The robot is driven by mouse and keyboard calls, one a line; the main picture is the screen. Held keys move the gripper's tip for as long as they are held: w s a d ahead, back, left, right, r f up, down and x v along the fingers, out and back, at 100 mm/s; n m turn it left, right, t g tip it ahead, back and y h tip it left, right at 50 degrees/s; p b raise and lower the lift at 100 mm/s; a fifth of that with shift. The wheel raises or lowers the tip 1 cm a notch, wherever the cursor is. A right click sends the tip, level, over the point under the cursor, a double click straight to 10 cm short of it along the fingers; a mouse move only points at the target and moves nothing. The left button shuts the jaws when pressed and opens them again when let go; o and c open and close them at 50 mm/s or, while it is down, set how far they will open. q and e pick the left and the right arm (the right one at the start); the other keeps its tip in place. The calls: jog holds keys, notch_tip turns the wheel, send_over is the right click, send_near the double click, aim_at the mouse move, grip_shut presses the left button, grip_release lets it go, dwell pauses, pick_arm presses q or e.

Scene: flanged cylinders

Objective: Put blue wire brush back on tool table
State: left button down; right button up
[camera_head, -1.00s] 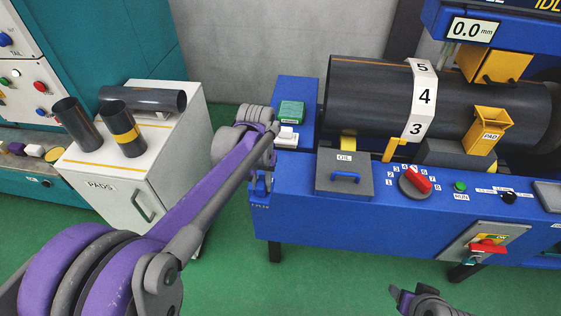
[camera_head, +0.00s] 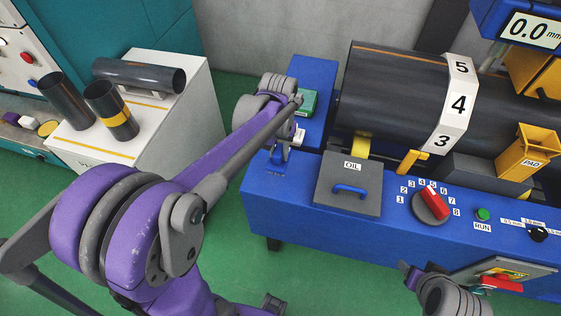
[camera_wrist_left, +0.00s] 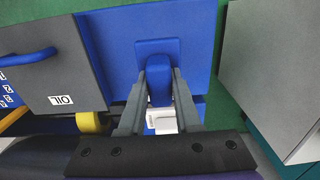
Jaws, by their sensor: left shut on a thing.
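The blue wire brush shows in the left wrist view (camera_wrist_left: 158,52) as a blue block with a narrower grip between my fingers. In the head view, part of it (camera_head: 278,157) shows below my left wrist. My left gripper (camera_wrist_left: 159,78) is shut on it, at the left end of the blue machine bench (camera_head: 262,195). I cannot tell whether the brush touches the bench, and its bristles are not visible. I cannot tell which surface is the tool table. Part of my right arm (camera_head: 445,296) shows at the bottom right; its finger opening is unclear.
A green box (camera_head: 309,102) and a white block (camera_head: 299,137) lie on the bench's left end. A grey OIL lid (camera_head: 348,188) is beside them. A white cabinet (camera_head: 190,125) with dark pipes stands left, across a green floor gap. A large dark pipe (camera_head: 390,95) lies behind.

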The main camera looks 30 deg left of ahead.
aim_at(279, 162)
pick_arm(q)
jog(key=shift+w+f, duration=0.1)
jog(key=shift+f, duration=2.45)
jog(key=shift+f, duration=0.1)
jog(key=shift+f+b, duration=0.15)
jog(key=shift+b, duration=0.15)
jog(key=c, duration=0.6)
grip_release()
